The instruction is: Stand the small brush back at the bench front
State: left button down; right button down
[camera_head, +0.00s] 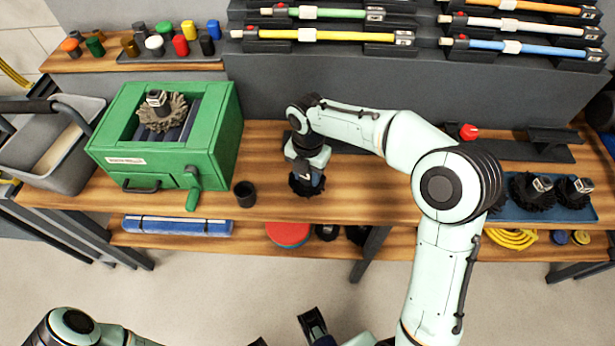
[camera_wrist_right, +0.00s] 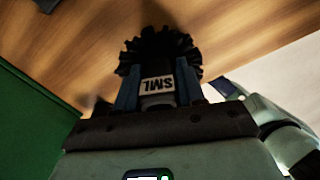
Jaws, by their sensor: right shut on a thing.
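The small brush (camera_head: 306,186) has a round black bristle head and is upright, bristles down, at the bench front.
A green box (camera_head: 215,135) with a crank and a brown brush in it stands left. A black cup (camera_head: 244,193) is between it and my gripper. More black brushes stand on a blue tray (camera_head: 555,211) at right. Poles hang on the back rack.

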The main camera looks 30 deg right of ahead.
jog(key=shift+f, duration=0.8)
jog(key=c, duration=0.7)
grip_release()
jog(key=shift+f, duration=0.15)
notch_tip(320, 180, up, 12)
jog(key=shift+r+p, duration=0.2)
jog(key=shift+p, duration=0.85)
jog(key=shift+f, duration=0.1)
